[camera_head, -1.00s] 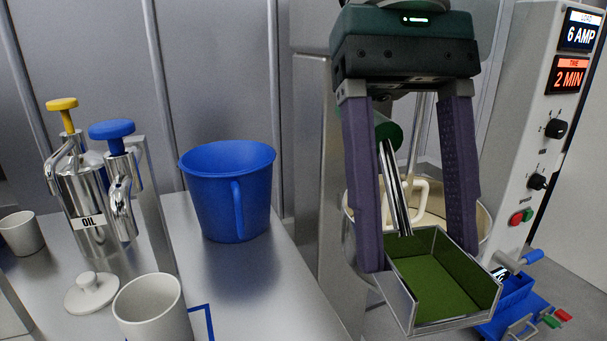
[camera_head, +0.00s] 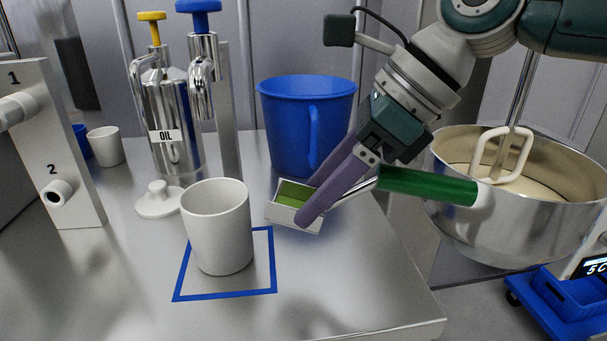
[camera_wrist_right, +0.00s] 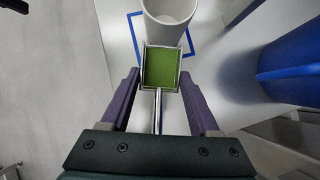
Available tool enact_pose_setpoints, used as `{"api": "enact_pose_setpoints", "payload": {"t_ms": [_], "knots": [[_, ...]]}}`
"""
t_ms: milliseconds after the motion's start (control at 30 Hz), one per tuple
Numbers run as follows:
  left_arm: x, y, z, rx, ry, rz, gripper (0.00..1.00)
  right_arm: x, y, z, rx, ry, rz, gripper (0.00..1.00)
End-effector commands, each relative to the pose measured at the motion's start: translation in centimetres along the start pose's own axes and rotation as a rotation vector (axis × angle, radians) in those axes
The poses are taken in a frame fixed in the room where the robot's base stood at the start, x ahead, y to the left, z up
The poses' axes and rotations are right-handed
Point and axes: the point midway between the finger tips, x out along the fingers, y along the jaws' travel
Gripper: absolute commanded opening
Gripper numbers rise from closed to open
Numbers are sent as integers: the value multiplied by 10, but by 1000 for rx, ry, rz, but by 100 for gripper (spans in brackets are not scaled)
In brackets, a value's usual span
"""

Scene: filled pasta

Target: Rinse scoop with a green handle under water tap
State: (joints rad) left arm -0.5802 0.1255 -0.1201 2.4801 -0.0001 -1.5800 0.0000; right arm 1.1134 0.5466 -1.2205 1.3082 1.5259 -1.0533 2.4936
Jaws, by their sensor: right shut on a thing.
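The scoop has a green handle (camera_head: 430,186), a metal shaft and a square metal pan with green inside; I cannot tell if that is residue. My right gripper (camera_head: 307,203) is shut on the scoop, its purple fingers on either side of it. The pan is above the table, just right of a white cup (camera_head: 217,235). The right wrist view shows the scoop's shaft (camera_wrist_right: 158,112) between the fingers and the pan ahead, beside the cup. A metal tap with a blue knob (camera_head: 203,75) stands behind, left of the pan; no water shows. My left gripper is not in view.
The cup stands within a blue square outline (camera_head: 225,294). A blue jug (camera_head: 290,130) is behind the scoop. An oil canister (camera_head: 165,105) with a yellow knob and a white lid (camera_head: 158,200) are left. A mixer bowl (camera_head: 470,230) is right. The front table is clear.

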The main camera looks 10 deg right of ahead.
Motion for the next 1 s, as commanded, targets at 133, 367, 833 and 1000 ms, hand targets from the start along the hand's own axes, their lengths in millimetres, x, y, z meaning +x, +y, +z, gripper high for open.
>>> {"api": "enact_pose_setpoints", "payload": {"t_ms": [133,367,833,1000], "knots": [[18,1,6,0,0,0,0,11,0,13,-6,-1,-1,6],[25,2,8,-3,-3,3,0,15,1,41,-3,0,2,6],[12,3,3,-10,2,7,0,32,0,76,-2,1,1,6],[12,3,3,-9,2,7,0,34,0,78,-3,2,1,6]]}}
